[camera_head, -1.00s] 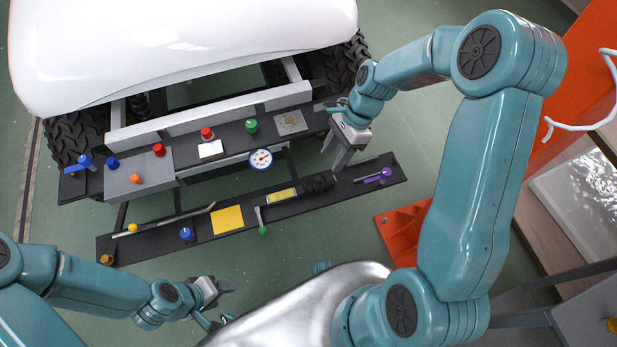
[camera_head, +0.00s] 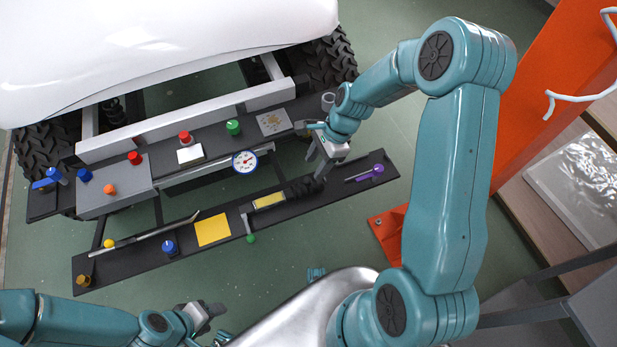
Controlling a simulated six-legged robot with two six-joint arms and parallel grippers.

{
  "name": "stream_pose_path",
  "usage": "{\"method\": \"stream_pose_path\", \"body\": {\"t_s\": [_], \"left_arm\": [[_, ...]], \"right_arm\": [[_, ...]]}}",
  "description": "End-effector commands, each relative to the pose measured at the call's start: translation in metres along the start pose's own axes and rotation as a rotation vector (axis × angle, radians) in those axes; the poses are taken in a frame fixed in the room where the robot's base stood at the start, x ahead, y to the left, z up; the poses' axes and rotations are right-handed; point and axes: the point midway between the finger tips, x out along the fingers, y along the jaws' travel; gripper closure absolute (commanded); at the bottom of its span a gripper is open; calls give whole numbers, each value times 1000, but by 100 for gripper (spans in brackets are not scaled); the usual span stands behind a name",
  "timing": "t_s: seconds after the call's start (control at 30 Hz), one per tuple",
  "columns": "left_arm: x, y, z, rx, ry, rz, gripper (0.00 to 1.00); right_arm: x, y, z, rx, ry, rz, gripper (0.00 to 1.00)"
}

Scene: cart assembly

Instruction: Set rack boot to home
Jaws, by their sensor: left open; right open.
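The rack boot appears to be the black ribbed piece (camera_head: 299,190) on the long dark lower tray (camera_head: 130,262), just right of a yellow-marked part (camera_head: 269,201). My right gripper (camera_head: 318,172) is open, pointing down over the tray at the right end of this black piece. Its fingers hide part of that end, and I cannot tell whether they touch it. My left gripper (camera_head: 212,322) is open and empty near the bottom of the view, apart from the tray. I cannot tell which spot is the boot's home.
The tray also holds a yellow square (camera_head: 213,229), a blue knob (camera_head: 169,247), a green-ended lever (camera_head: 250,238) and a purple piece (camera_head: 377,169). An orange bracket (camera_head: 386,232) stands on the floor at right.

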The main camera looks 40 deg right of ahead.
Motion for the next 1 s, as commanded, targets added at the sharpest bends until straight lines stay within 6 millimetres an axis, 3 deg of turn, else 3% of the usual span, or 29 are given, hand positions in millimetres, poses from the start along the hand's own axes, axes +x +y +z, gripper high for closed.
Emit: {"method": "stream_pose_path", "body": {"t_s": [0.1,0.3,0.67,0.7,0.83,1.0], "left_arm": [[8,-3,0,0,0,0,46],[13,-5,0,0,0,0,46],[13,-5,0,0,0,0,46],[13,-5,0,0,0,0,46],[13,-5,0,0,0,0,46],[13,-5,0,0,0,0,46]], "right_arm": [[30,0,0,-2,-1,4,52],[55,0,0,-2,0,2,52],[62,0,1,-2,0,0,52],[62,0,1,-2,0,0,55],[62,0,1,-2,0,0,98],[62,0,2,-2,0,1,100]]}}
